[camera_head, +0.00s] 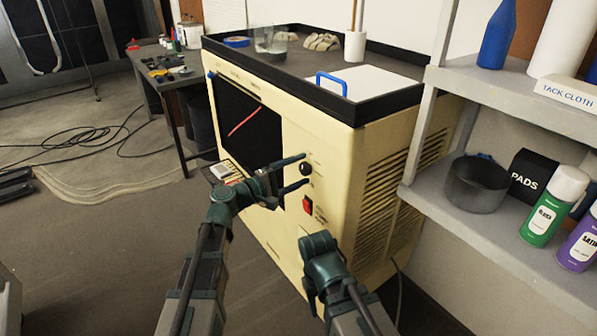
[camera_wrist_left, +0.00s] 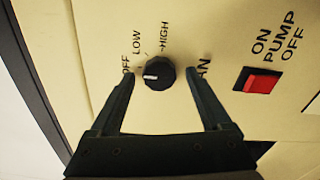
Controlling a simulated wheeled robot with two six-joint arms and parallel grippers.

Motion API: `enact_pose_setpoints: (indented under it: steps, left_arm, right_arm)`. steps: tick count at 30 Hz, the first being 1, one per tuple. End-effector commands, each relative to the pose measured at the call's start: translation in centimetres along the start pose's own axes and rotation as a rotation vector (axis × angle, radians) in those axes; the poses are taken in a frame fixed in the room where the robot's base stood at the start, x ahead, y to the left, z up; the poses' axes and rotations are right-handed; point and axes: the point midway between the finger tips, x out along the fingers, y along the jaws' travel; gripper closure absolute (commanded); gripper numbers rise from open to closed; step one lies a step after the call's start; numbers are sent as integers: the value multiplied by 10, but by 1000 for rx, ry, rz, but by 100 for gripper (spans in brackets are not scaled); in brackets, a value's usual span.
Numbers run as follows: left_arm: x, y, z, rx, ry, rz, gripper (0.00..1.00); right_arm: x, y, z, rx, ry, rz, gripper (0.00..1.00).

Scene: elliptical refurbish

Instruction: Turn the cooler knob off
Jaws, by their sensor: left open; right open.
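The cooler (camera_head: 335,150) is a cream cabinet with a control panel on its front. Its round black knob (camera_head: 306,169) shows large in the left wrist view (camera_wrist_left: 160,73). The knob's white mark lies on its left side, on the side of the label partly covered by a finger, which reads like OFF; I cannot tell the exact setting. My left gripper (camera_head: 306,168) is open, its fingers on either side of the knob with gaps in the left wrist view (camera_wrist_left: 161,74). Contact is not visible. My right arm is low in the head view; its gripper fingers are not visible.
A red pump switch (camera_head: 307,205) sits below the knob; it is right of it in the left wrist view (camera_wrist_left: 258,82). A grey shelf (camera_head: 420,197) with a pot (camera_head: 477,185) and spray cans stands at right. Cables (camera_head: 85,140) lie on the floor at left.

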Motion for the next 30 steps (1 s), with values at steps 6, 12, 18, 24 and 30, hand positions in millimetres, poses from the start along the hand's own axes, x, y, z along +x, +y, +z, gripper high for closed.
enact_pose_setpoints:
  steps: [6,12,18,24,30]
  left_arm:
    - [-22,0,1,0,3,1,19]
    - [-66,0,1,0,5,1,19]
    - [-105,0,0,0,4,1,19]
    - [-130,0,0,0,2,0,19]
    - [-138,0,0,0,1,0,19]
  right_arm:
    - [0,0,0,0,0,0,50]
    - [0,0,0,0,0,0,50]
    - [0,0,0,0,0,0,50]
    - [0,0,0,0,0,0,50]
    - [0,0,0,0,0,0,50]
